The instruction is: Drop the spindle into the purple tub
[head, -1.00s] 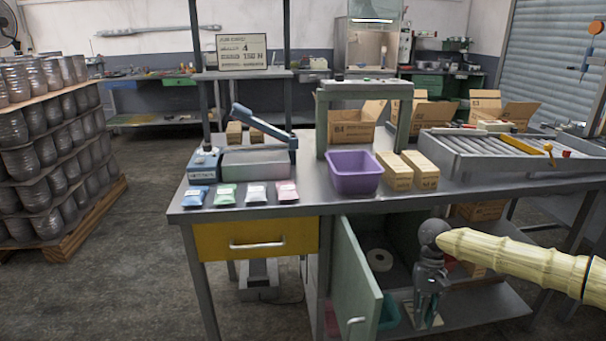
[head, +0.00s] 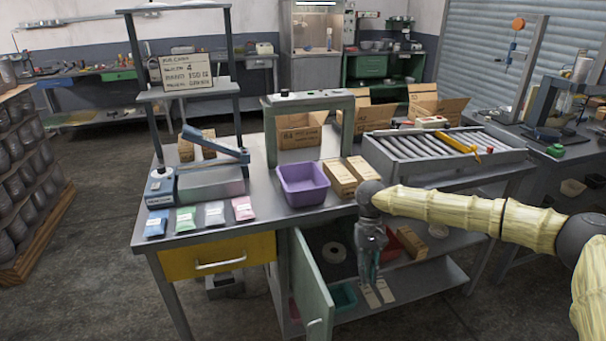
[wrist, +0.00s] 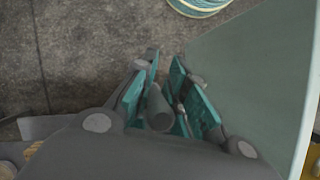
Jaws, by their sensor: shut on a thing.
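The purple tub (head: 303,186) is open-topped and stands upright on the workbench, left of two cardboard boxes. My gripper (head: 373,268) points down in front of the bench, right of the tub and lower than it, before the open cabinet. In the wrist view my gripper (wrist: 166,78) has its teal-padded fingers closed on a grey rod-like spindle (wrist: 158,108). Part of the spindle is hidden by the fingers and palm. In the head view the spindle cannot be made out.
The green cabinet door (head: 311,290) stands open left of my gripper. The bench edge lies between gripper and tub. Two boxes (head: 350,177) sit right of the tub, and a green frame (head: 271,140) stands behind it. Coloured packets (head: 199,217) lie on the left.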

